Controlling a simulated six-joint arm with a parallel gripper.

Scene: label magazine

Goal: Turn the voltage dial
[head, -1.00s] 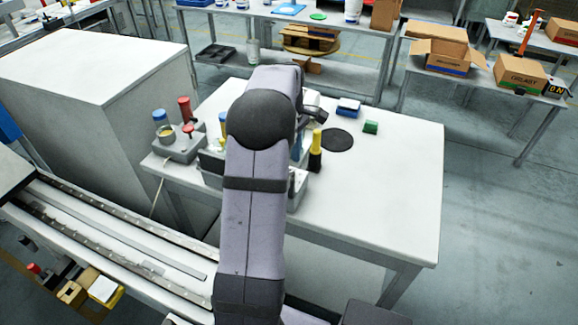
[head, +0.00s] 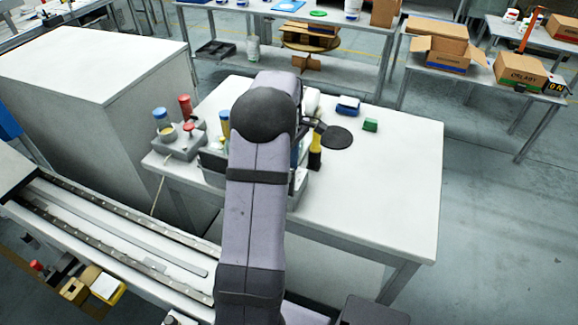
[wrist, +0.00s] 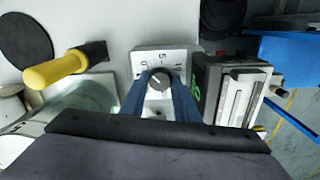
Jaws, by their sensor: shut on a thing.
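The voltage dial (wrist: 159,78) is a small dark round knob with a pale pointer line. It sits on a white scale plate (wrist: 174,57) with printed numbers, in the wrist view. My gripper (wrist: 160,88) has two blue fingers, one on each side of the knob, and it is shut on the dial. The fingers cover part of the plate's lower half. In the head view my arm hides the dial and most of the gripper.
Right of the dial stands a dark box (wrist: 200,82) with green markings. To its left is a yellow-handled tool (wrist: 55,70), with a black disc (wrist: 25,40) beyond.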

